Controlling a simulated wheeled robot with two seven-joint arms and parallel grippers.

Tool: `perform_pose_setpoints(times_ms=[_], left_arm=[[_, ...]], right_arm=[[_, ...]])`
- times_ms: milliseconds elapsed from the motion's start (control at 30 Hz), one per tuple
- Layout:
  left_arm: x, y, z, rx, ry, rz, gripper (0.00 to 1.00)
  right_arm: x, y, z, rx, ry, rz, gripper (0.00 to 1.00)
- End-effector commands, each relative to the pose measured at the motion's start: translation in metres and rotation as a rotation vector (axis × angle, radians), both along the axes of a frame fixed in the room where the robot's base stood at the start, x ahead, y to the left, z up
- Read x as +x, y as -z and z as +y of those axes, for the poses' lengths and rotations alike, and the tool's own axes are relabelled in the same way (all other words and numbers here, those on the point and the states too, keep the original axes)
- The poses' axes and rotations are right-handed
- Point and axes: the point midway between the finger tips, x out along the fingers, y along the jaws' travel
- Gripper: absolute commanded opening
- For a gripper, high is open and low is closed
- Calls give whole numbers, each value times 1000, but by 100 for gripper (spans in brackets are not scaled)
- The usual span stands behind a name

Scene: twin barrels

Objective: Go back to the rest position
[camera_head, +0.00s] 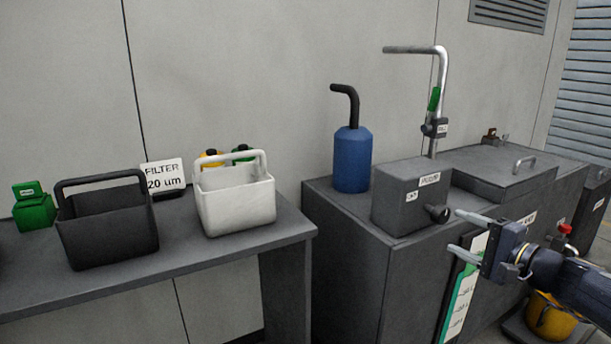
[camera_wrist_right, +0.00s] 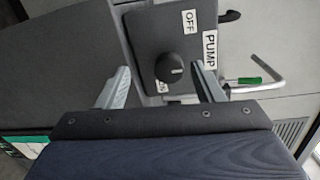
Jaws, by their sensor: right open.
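My right gripper (camera_head: 462,232) comes in from the right in the head view, in front of the dark grey cabinet. Its two fingers are spread apart with nothing between them. It is apart from the black knob (camera_head: 437,213) on the grey pump box (camera_head: 409,197). In the right wrist view the open fingers (camera_wrist_right: 160,88) frame the knob (camera_wrist_right: 169,67), which sits beyond them on the box face between the OFF label and another label partly hidden. My left gripper is not in view.
A dark cabinet (camera_head: 345,235) carries the pump box, a blue bottle (camera_head: 352,160) and a metal pipe with a green lever (camera_head: 434,99). A table (camera_head: 200,262) at left holds a black basket (camera_head: 105,233), a white basket (camera_head: 236,204) and a FILTER sign (camera_head: 164,175).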

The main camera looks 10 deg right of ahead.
Motion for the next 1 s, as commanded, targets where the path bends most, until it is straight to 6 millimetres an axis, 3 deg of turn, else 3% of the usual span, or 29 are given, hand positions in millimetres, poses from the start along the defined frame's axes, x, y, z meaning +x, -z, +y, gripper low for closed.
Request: perform_pose_setpoints(times_ms=[133,200,300,400,600,767,1000], left_arm=[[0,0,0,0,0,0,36],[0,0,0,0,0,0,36],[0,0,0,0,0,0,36],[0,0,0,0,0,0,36],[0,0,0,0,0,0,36],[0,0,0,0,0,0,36],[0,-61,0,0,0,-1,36]], right_arm=[[-48,7,77,-174,-171,84,61],[-84,20,115,-295,-267,135,61],[-140,47,154,-477,-387,204,61],[-187,75,174,-646,-474,248,61],[-256,124,184,-933,-574,291,61],[-293,158,179,-1135,-617,297,61],[-294,100,176,-1151,-617,305,61]])
